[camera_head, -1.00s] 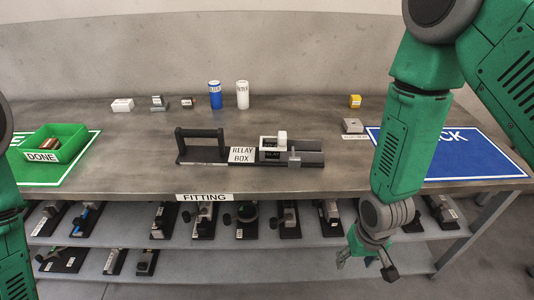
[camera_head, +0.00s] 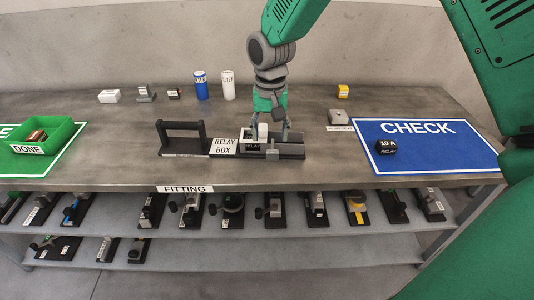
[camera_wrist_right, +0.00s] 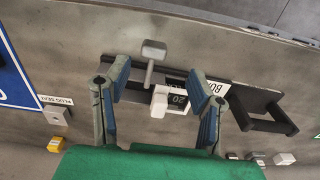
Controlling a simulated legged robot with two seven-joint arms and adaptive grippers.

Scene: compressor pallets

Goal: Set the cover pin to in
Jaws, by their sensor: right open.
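The relay box (camera_head: 224,146) is a dark fixture on the bench with a black handle at its left end. A white knob (camera_head: 263,131) stands at its right part, beside a dark labelled block; the wrist view shows this knob (camera_wrist_right: 159,101) too. A grey T-shaped pin (camera_wrist_right: 152,52), which looks like the cover pin, lies across the rail there. Its seating depth cannot be told. My right gripper (camera_head: 270,132) is over this right part; in the wrist view its open fingers (camera_wrist_right: 158,72) straddle the knob and pin area, apparently empty. My left gripper is out of view.
A blue CHECK mat (camera_head: 430,160) with a black 10 A relay (camera_head: 386,147) is at the right. A grey plug seat (camera_head: 340,117) stands near it. A green DONE bin (camera_head: 65,132) is at the left. Blue and white cylinders (camera_head: 228,85) stand behind the box.

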